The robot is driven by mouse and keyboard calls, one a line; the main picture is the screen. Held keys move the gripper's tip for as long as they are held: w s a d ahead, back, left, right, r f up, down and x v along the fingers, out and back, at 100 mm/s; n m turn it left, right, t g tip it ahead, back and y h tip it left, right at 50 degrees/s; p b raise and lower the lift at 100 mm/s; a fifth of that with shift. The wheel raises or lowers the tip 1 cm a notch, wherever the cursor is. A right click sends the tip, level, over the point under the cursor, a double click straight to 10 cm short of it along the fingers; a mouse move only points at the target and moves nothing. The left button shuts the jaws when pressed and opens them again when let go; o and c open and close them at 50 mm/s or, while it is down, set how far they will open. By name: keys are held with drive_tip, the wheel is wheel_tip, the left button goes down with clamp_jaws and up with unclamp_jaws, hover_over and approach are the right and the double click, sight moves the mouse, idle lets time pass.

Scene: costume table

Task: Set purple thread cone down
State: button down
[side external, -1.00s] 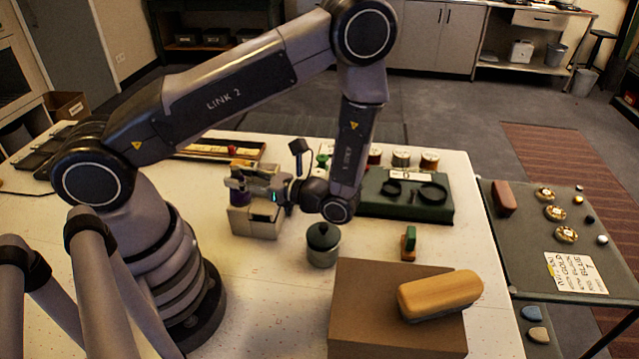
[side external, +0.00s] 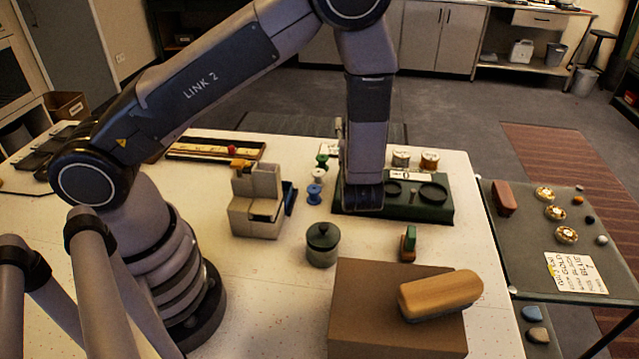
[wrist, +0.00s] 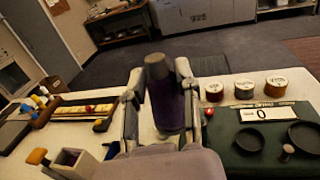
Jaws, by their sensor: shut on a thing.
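The purple thread cone (wrist: 166,108), with a grey top, stands upright between the fingers of my gripper (wrist: 158,88) in the wrist view. The fingers are shut on it, one on each side. In the side view my forearm and wrist hide both gripper and cone, in front of the green tray (side external: 433,211). The cone's lower end and its height above the table cannot be told.
The green tray holds black rings (side external: 433,192) and a card marked 0 (wrist: 251,114). Thread spools (wrist: 245,88) stand behind it. A beige block (side external: 258,205), blue spool (side external: 314,194) and lidded jar (side external: 322,245) stand nearby. A brown box (side external: 375,325) carries a wooden brush (side external: 440,292).

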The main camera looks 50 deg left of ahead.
drive_tip(key=shift+w+a+r+m+t+h, duration=0.15)
drive_tip(key=shift+m+t+h, duration=0.2)
drive_tip(key=shift+m+t, duration=0.2)
drive_tip(key=shift+w+a+m+t+h, duration=0.1)
drive_tip(key=shift+w+m+t+h, duration=0.05)
drive_tip(key=shift+m+t+h, duration=0.9)
drive_tip(key=shift+t, duration=0.1)
drive_tip(key=shift+s+d+m+t+h, duration=0.1)
drive_tip(key=shift+d+m+t+h, duration=0.1)
drive_tip(key=shift+m+t+h, duration=0.5)
drive_tip(key=shift+s+d+m+t+h, duration=0.15)
drive_tip(key=shift+m+t+h, duration=0.15)
drive_tip(key=shift+h, duration=0.8)
drive_tip(key=shift+w, duration=0.1)
